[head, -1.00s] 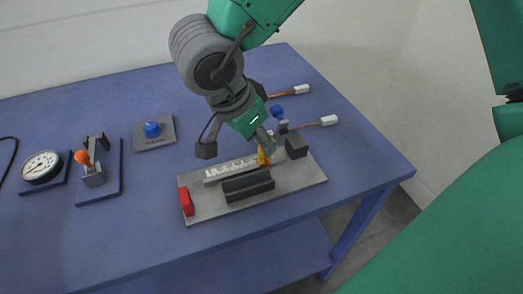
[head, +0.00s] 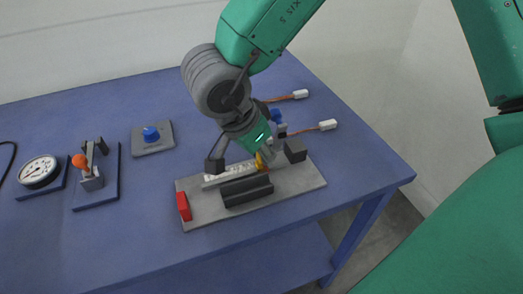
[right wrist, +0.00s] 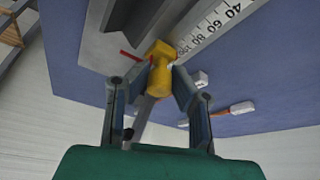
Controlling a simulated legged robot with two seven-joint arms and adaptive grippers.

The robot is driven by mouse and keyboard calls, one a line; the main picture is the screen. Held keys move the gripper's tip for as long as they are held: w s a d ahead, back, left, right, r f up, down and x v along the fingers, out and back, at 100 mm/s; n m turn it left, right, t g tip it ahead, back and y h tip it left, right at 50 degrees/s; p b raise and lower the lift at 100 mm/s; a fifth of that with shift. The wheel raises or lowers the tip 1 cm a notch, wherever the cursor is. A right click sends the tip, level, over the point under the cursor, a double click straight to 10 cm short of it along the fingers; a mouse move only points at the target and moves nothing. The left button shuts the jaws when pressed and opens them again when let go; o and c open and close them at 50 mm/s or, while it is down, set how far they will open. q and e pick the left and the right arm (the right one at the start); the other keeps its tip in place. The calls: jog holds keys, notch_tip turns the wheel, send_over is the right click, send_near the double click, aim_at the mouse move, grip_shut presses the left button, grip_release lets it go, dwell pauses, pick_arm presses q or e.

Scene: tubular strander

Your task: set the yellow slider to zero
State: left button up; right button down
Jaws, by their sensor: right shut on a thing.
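The yellow slider (head: 261,161) stands near the right end of a white ruled scale (head: 215,177) on a grey plate (head: 300,183). In the right wrist view the slider (right wrist: 159,58) is close to the 100 mark, with numbers falling to 40 away from it on the scale (right wrist: 205,32). A thin red pointer (right wrist: 131,56) shows beside it. My right gripper (head: 260,154) is down at the slider and shut on it; its two fingers (right wrist: 158,84) flank the yellow knob. The hand partly hides the slider in the head view. My left gripper is not in view.
A red block (head: 184,206) stands at the plate's left end and a dark block (head: 295,150) at its right. A black ribbed bar (head: 247,190) lies in front of the scale. A blue knob (head: 151,134), an orange-tipped lever (head: 80,161) and a gauge (head: 38,170) sit farther left.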

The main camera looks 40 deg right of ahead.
jog(key=p, duration=0.8)
send_over(216, 180)
jog(key=a, duration=0.1)
jog(key=shift+s+r, duration=0.2)
jog(key=shift+s, duration=0.1)
jog(key=shift+w+a+f, duration=0.1)
jog(key=shift+a, duration=0.35)
jog(key=shift+d, duration=0.15)
jog(key=c, duration=1.4)
grip_release()
jog(key=shift+c, duration=0.2)
jog(key=shift+w+f, duration=0.1)
jog(key=shift+f, duration=0.05)
jog(key=shift+a, duration=0.2)
